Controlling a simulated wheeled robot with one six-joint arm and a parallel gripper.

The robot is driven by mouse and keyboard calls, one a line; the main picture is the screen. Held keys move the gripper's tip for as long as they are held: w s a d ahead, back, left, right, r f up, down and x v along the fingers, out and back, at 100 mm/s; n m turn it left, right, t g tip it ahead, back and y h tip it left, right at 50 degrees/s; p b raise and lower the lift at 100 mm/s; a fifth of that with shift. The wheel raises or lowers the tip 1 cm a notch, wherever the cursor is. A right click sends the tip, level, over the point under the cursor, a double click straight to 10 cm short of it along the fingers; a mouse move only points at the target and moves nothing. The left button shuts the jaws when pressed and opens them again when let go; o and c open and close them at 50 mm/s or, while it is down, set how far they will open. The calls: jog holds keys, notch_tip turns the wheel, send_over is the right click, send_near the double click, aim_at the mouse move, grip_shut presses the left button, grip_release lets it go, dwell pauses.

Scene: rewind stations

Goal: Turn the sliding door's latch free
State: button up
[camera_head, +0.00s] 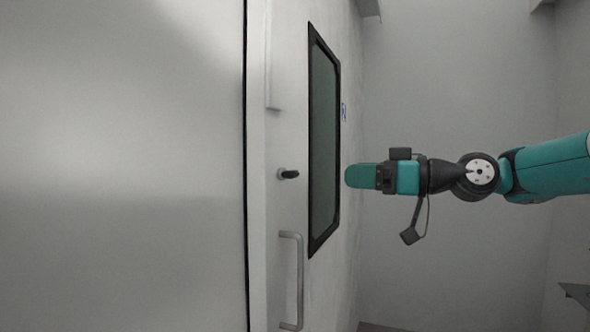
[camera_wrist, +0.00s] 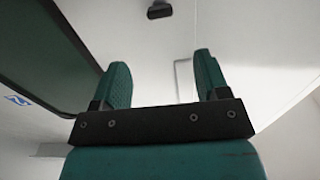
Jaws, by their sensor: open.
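The latch (camera_head: 288,174) is a small dark lever on a round light base, on the pale door face (camera_head: 285,140). In the wrist view the latch (camera_wrist: 174,10) is a dark shape at the top edge, beyond and between the fingertips. My gripper (camera_head: 349,176) is to the right of the latch in the head view, level with it and apart from it. In the wrist view my gripper (camera_wrist: 162,60) shows two teal fingers spread apart with nothing between them. The head view shows the fingers nearly in line, so their gap is hidden there.
A grey bar handle (camera_head: 299,280) is below the latch; it also shows in the wrist view (camera_wrist: 179,82). A dark framed window (camera_head: 323,140) lies right of the latch. A big metal panel (camera_head: 120,170) fills the left. The space between gripper and latch looks clear.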

aim_at(296, 172)
jog(key=p+x, duration=0.3)
jog(key=x, duration=0.9)
jog(key=shift+w+a+p, duration=0.1)
jog(key=shift+a+p, duration=0.2)
jog(key=c, duration=0.9)
